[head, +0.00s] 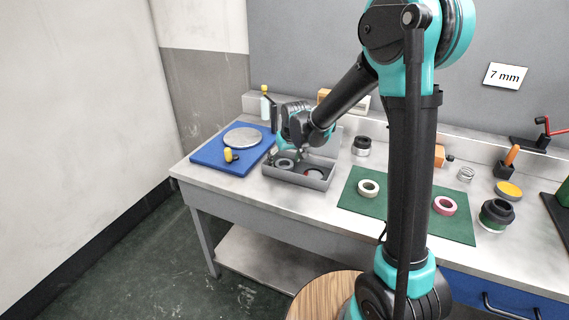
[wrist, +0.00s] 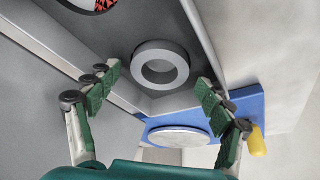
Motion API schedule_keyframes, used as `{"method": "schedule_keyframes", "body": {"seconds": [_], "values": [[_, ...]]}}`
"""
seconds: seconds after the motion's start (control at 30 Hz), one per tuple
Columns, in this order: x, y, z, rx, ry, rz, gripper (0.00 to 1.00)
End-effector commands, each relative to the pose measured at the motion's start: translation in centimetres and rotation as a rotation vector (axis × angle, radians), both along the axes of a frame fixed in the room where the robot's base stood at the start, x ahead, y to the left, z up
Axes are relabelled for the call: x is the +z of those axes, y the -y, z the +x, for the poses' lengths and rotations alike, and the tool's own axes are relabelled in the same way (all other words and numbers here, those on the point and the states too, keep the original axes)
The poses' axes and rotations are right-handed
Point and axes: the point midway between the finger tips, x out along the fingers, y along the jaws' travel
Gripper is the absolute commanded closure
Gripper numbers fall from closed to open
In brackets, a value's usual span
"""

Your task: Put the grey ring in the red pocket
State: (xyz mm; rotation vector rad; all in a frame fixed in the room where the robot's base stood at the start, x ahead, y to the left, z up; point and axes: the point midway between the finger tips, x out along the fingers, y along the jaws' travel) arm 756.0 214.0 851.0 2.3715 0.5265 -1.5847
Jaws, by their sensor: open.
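The grey ring (wrist: 160,66) lies flat in one compartment of a grey divided tray (head: 291,181); in the head view the ring (head: 284,163) shows in the left compartment. My gripper (wrist: 157,76) is open, its fingers apart on either side of the ring in the wrist view, not seen touching it. In the head view my gripper (head: 300,152) is over the tray and hides part of it.
A green mat (head: 352,206) with a cream ring (head: 368,189) and a pink ring (head: 444,205) lies right. A bottle (head: 265,104) stands behind.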

Motion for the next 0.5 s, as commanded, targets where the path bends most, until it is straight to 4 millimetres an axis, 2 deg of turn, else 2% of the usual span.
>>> {"method": "schedule_keyframes", "body": {"seconds": [0.5], "values": [[8.3,1.5,-3.2,0.000,0.001,0.000,0.20]]}}
